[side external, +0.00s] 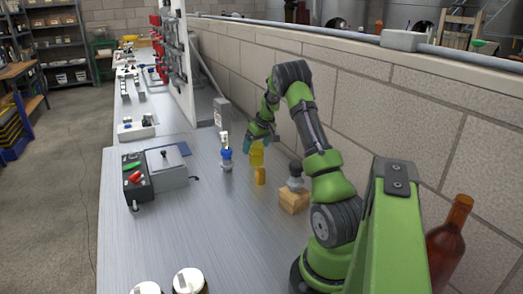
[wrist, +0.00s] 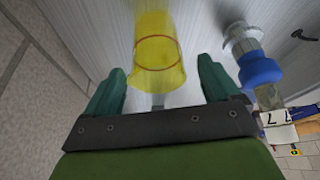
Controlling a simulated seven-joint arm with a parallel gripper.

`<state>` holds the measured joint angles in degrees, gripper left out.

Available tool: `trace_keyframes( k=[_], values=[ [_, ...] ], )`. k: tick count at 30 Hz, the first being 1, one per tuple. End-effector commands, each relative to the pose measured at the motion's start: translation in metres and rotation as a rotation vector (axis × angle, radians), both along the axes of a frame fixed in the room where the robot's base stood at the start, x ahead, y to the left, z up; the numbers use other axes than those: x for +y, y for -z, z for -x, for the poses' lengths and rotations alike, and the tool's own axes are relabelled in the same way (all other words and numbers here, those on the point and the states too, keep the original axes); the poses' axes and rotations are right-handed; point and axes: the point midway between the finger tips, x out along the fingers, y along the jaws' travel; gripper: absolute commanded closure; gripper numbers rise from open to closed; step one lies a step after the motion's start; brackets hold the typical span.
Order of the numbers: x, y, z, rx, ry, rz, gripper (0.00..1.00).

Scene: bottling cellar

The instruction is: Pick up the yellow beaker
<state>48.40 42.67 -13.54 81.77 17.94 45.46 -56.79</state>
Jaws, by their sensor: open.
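The yellow beaker (side external: 257,156) stands on the grey bench, directly below my gripper (side external: 263,142) in the side view. It looks translucent. In the wrist view the yellow beaker (wrist: 157,50) lies ahead of the gap between the two teal fingers of my gripper (wrist: 161,66), a little left of the picture's middle. My gripper is open, with nothing clamped between the fingers. I cannot tell whether a finger touches the beaker.
A wooden block (side external: 294,201) is at right. The block wall (side external: 350,105) runs behind.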

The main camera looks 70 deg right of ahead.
Motion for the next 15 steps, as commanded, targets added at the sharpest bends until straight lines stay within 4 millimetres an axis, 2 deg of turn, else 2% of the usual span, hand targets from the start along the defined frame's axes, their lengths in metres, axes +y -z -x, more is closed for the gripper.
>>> trace_keyframes(
  k=[3, 6, 15],
  values=[
    [-0.005, 0.019, -0.005, 0.002, 0.0, -0.001, 0.11],
    [-0.007, 0.028, -0.009, 0.001, 0.0, -0.001, 0.11],
    [-0.008, 0.031, -0.01, -0.001, -0.001, 0.001, 0.12]
  ],
)
